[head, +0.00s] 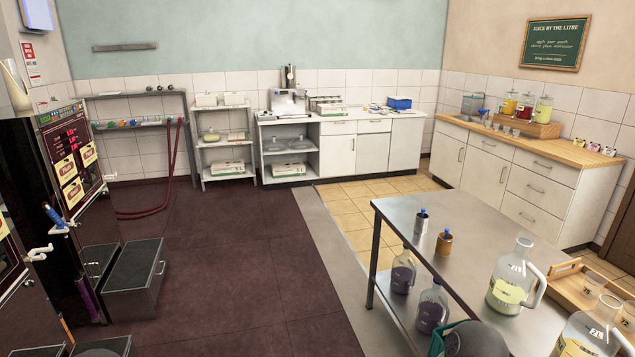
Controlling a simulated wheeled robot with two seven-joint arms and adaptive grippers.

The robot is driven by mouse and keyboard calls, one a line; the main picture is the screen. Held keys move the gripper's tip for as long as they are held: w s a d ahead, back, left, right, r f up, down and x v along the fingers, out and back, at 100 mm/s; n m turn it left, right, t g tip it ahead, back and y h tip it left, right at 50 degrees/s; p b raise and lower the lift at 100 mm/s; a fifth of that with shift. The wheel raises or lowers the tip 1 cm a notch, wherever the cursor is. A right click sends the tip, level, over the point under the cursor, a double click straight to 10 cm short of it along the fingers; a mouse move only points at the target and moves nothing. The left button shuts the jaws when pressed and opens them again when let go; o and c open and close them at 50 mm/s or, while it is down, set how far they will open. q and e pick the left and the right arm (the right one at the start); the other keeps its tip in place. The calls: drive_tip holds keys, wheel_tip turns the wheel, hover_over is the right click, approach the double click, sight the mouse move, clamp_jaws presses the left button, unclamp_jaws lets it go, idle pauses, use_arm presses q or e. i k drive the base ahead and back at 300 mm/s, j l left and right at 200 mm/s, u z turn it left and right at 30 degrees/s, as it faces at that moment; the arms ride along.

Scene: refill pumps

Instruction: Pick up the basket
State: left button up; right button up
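I cannot say for sure which thing is the basket. A small blue open box (399,103) stands at the right end of the far white counter. A wooden carrier with a raised handle (566,268) sits at the right of the metal table, with glass vessels in it. A teal piece (440,338) shows at the bottom edge beside a grey rounded shape; both are cut off and I cannot tell what they are. Neither of my grippers can be made out.
The metal table (460,217) at front right bears glass jugs (511,277) and small canisters, with bottles on its lower shelf. Pump cabinets (75,165) and a dark step box (135,280) line the left. The dark floor (230,250) between is clear.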

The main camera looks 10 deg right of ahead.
sight(422, 220)
drive_tip(key=i+j+z, duration=0.15)
drive_tip(key=i+z, duration=0.25)
drive_tip(key=i, duration=0.25)
drive_tip(key=i+j+z, duration=0.4)
drive_tip(key=i, duration=0.2)
drive_tip(key=i+j+z, duration=0.35)
drive_tip(key=i, duration=0.25)
drive_tip(key=j, duration=0.1)
